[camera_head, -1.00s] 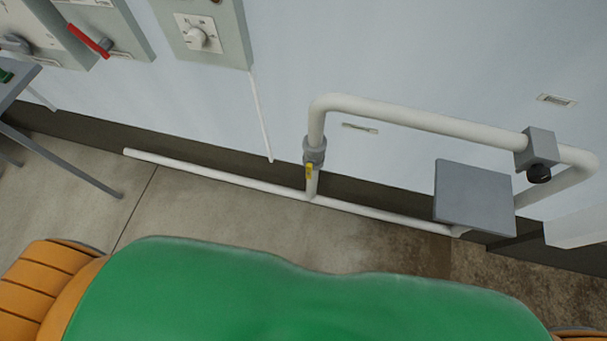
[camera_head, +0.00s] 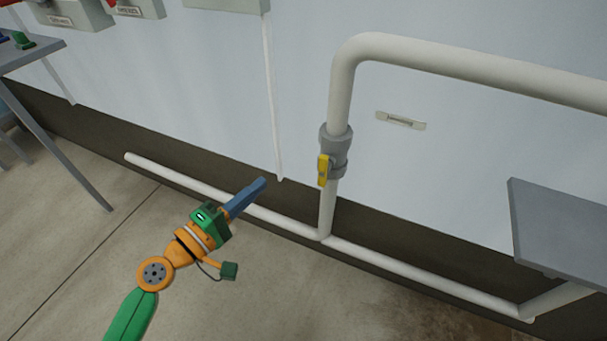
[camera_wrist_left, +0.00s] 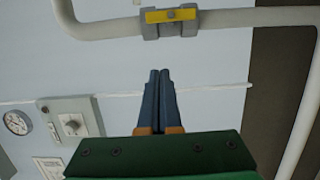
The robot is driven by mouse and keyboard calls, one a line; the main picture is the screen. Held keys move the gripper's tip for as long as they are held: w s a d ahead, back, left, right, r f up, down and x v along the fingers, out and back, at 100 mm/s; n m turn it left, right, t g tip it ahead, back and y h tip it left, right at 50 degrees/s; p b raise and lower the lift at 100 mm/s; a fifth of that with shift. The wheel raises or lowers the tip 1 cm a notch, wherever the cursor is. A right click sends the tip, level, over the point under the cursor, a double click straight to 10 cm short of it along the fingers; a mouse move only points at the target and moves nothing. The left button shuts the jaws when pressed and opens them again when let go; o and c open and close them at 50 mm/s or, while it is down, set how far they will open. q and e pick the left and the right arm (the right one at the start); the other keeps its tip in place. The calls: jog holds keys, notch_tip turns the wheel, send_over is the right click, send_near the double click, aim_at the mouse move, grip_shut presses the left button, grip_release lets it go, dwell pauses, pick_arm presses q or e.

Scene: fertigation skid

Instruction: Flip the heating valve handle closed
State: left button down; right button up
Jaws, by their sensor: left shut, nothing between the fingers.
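The heating valve is a grey fitting (camera_head: 335,146) on the vertical part of a white pipe. Its yellow handle (camera_head: 323,170) lies along the pipe, pointing down. The handle also shows at the top of the left wrist view (camera_wrist_left: 171,15), lying along the pipe there. My left gripper (camera_head: 263,181) is to the left of the handle and apart from it, its blue fingers shut and empty. The shut fingers show in the middle of the left wrist view (camera_wrist_left: 159,75), pointing toward the valve. My right gripper is not in view.
The white pipe (camera_head: 450,65) bends right along the wall, and a low pipe (camera_head: 420,272) runs near the floor. A grey plate (camera_head: 560,225) juts out at right. A grey table (camera_head: 45,55) stands at left. A thin conduit (camera_head: 271,100) runs down the wall.

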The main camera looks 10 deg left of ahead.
aim_at(324, 169)
pick_arm(q)
jog(key=w+d+p, duration=0.1)
jog(key=w+d, duration=0.2)
jog(key=d, duration=0.1)
jog(key=w+d+p, duration=0.2)
jog(key=w+d, duration=0.2)
jog(key=shift+w+d+r, duration=0.1)
jog(key=shift+w, duration=0.2)
jog(key=shift+s+d, duration=0.2)
jog(key=shift+d, duration=0.25)
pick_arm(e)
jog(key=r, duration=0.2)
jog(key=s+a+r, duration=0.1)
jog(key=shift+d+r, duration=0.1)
pick_arm(q)
jog(key=shift+p, duration=0.3)
jog(key=shift+d+m, duration=0.1)
jog(key=shift+m, duration=0.2)
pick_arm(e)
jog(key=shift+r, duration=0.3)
pick_arm(q)
jog(key=shift+d+r+m+p, duration=0.15)
jog(key=shift+r+m+p, duration=0.1)
jog(key=shift+m+p, duration=0.65)
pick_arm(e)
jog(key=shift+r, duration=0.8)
